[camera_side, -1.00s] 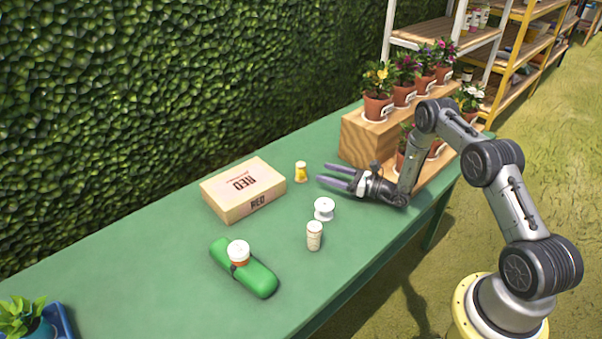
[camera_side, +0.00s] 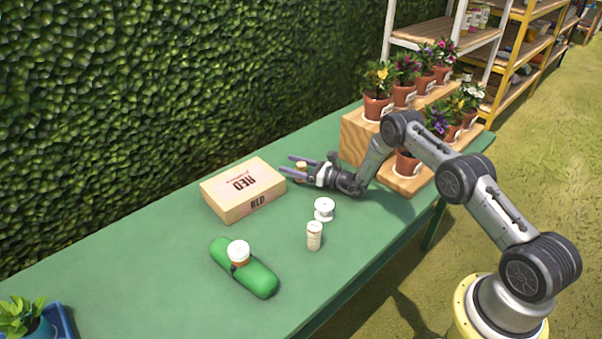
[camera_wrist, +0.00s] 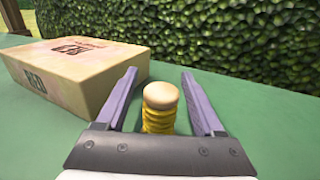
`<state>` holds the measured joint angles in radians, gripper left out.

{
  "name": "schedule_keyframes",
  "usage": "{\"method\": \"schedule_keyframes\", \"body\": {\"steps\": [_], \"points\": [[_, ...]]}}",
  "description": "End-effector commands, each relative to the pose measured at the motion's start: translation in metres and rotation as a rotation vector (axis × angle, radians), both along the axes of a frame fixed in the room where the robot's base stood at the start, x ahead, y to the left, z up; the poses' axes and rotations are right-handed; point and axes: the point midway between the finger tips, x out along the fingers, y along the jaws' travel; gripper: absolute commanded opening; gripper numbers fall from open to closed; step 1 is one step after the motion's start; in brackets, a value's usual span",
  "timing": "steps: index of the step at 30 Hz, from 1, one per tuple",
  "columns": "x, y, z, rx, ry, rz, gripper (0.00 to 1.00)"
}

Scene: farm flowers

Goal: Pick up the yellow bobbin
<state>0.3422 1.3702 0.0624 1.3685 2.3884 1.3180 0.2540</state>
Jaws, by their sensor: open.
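The yellow bobbin (camera_wrist: 159,119) stands upright on the green table, with a pale wooden top. In the wrist view it is between the two purple-grey fingers of my gripper (camera_wrist: 160,100), with a gap on both sides. In the side view my gripper (camera_side: 300,167) is low over the table, fingers pointing left. There the bobbin (camera_side: 301,166) shows only in part between the fingers. My gripper is open.
A cardboard box (camera_side: 243,189) lies just left of my fingers. A white spool (camera_side: 324,208) and a pale jar (camera_side: 314,236) stand nearer. A green case (camera_side: 258,279) has a white-lidded jar (camera_side: 239,251) at it. Potted flowers stand on wooden steps (camera_side: 357,140) behind.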

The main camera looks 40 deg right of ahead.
Motion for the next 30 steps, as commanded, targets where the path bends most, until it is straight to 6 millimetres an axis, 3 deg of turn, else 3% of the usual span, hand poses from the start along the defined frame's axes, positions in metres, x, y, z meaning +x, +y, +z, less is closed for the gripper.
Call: {"method": "schedule_keyframes", "body": {"steps": [6,7,18,30], "points": [[0.0009,0.0004,-0.0003,0.001,0.001,0.000,0.69],[0.0008,0.0003,-0.0003,0.001,0.001,0.000,0.66],[0.0007,0.0002,-0.0001,0.000,0.000,0.000,0.00],[0.0008,0.0001,0.0020,-0.001,-0.001,0.000,0.00]]}}
